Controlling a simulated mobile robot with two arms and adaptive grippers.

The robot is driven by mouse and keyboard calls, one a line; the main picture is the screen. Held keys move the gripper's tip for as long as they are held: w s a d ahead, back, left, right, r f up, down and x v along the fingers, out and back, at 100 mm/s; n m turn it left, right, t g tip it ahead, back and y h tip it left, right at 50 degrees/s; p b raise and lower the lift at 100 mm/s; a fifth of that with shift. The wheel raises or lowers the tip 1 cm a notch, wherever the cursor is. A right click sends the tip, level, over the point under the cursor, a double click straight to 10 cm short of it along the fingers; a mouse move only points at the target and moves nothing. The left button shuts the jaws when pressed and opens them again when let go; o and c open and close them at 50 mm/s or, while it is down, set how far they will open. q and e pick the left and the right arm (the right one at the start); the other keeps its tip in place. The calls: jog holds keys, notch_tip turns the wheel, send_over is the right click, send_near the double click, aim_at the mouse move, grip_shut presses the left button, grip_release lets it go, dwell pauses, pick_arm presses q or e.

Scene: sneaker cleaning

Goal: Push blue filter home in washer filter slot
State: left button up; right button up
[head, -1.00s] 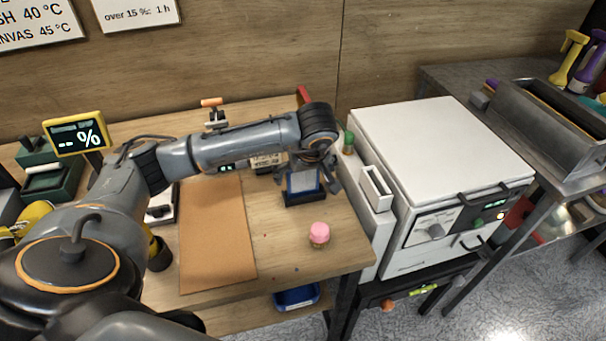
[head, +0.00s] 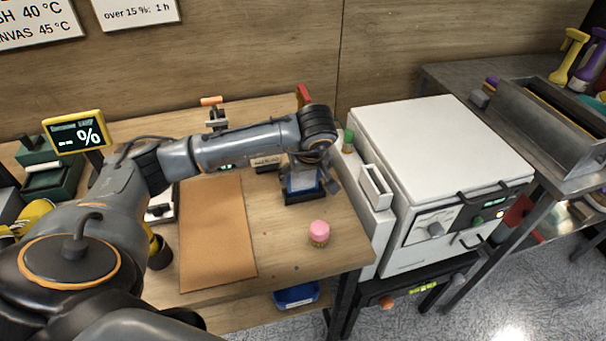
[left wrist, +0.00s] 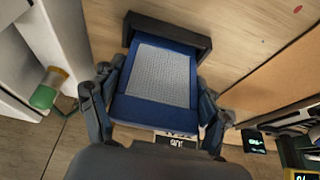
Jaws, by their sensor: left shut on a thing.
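The blue filter (head: 303,181), a blue frame around pale mesh, stands in a dark holder (head: 304,197) on the wooden table. In the left wrist view the filter (left wrist: 160,75) fills the space between my fingers, with its far end at the dark holder (left wrist: 150,22). My left gripper (left wrist: 158,92) is shut on the filter's two side edges; it also shows in the head view (head: 308,172), partly hidden by its wrist. The washer (head: 440,150) is a white box to the right. On its left side is a white housing with a slot (head: 376,184), which looks empty. My right gripper is out of view.
A pink-topped jar (head: 319,233) stands in front of the holder, and a brown mat (head: 215,240) lies to the left. A green-capped item (head: 348,140) is beside the washer. A blue bin (head: 296,296) sits below the table. Table around the jar is clear.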

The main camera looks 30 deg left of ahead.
pick_arm(q)
jog(key=shift+r, duration=0.2)
jog(key=shift+w+a+r+p, duration=0.15)
jog(key=shift+w+r+p, duration=0.2)
jog(key=shift+r+p, duration=0.95)
jog(key=shift+r, duration=0.85)
